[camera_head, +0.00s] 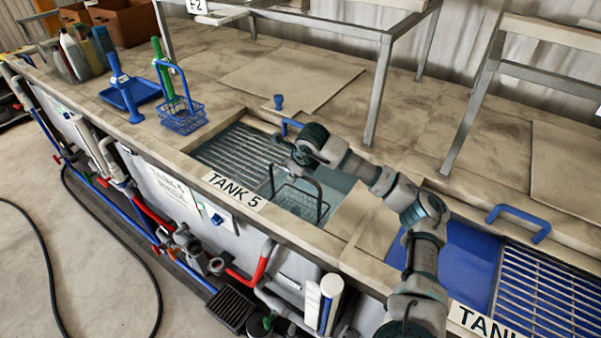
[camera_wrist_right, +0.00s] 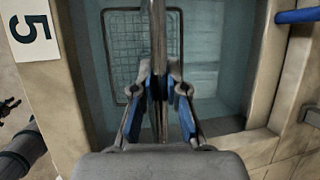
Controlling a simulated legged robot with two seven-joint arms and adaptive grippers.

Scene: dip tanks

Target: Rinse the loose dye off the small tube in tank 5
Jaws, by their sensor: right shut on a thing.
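Tank 5 (camera_head: 343,193) holds clear bluish water and has a slatted grate at its left end. A dark wire basket (camera_head: 297,206) with a tall handle is in this tank, seemingly at least partly under water. My right gripper (camera_head: 284,153) is above the tank, shut on the basket's handle. In the right wrist view its blue-padded fingers (camera_wrist_right: 160,82) close around the upright rod, with the basket mesh (camera_wrist_right: 127,52) beyond. I cannot make out the small tube in either view. My left gripper is not in view.
A blue wire basket (camera_head: 183,121) and a blue tray (camera_head: 132,94) stand on the counter left of the tank. A tank of blue liquid (camera_head: 460,255) lies to the right. Metal frame legs (camera_head: 378,95) stand behind. Bottles (camera_head: 75,57) crowd the far left.

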